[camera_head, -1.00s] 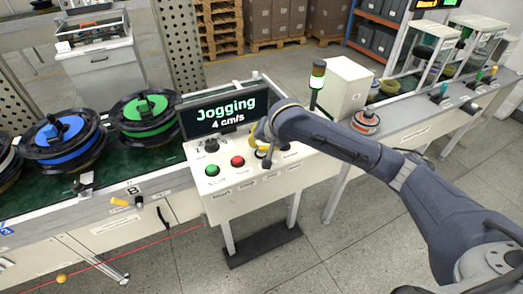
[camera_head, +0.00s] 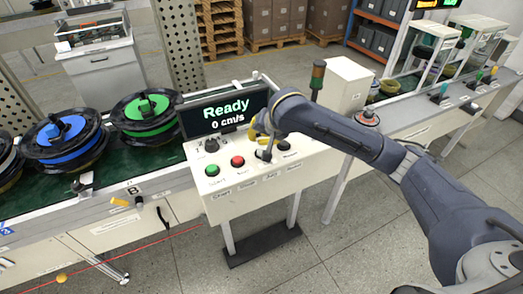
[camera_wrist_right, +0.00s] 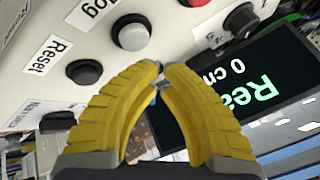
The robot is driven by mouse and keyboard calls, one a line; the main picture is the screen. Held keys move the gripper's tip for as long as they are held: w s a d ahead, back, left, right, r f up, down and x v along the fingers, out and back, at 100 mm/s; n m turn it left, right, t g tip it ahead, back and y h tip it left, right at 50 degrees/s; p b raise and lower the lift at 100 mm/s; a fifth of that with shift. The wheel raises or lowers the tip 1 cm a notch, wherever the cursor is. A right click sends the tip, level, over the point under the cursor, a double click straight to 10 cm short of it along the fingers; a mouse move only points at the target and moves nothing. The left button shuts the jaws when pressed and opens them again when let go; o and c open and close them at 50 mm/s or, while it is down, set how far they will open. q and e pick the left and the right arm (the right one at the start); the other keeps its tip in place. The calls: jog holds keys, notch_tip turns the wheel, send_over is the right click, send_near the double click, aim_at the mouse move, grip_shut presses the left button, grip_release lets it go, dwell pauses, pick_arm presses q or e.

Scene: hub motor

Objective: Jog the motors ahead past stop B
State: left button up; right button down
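The blue-centred motor (camera_head: 66,151) and the green-centred motor (camera_head: 145,122) lie in black rims on the green conveyor, with part of another at the left edge. The letter B plate (camera_head: 133,190) is on the conveyor's front edge, below and between the two motors. My right gripper (camera_head: 263,153) is over the control panel. In the wrist view its yellow fingers (camera_wrist_right: 161,68) are shut at the tips with nothing between them. The pale Jog button (camera_wrist_right: 133,37) shows just beyond the tips, apparently apart from them. My left gripper is not in view.
The display (camera_head: 226,112) reads "Ready, 0 cm/s". The green Start button (camera_head: 212,170) and red button (camera_head: 237,162) are left of my gripper. The black Reset button (camera_wrist_right: 85,72) is near my fingers. An unlit stack light (camera_head: 318,78) stands behind.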

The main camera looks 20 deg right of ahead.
jog(key=shift+r, duration=2.05)
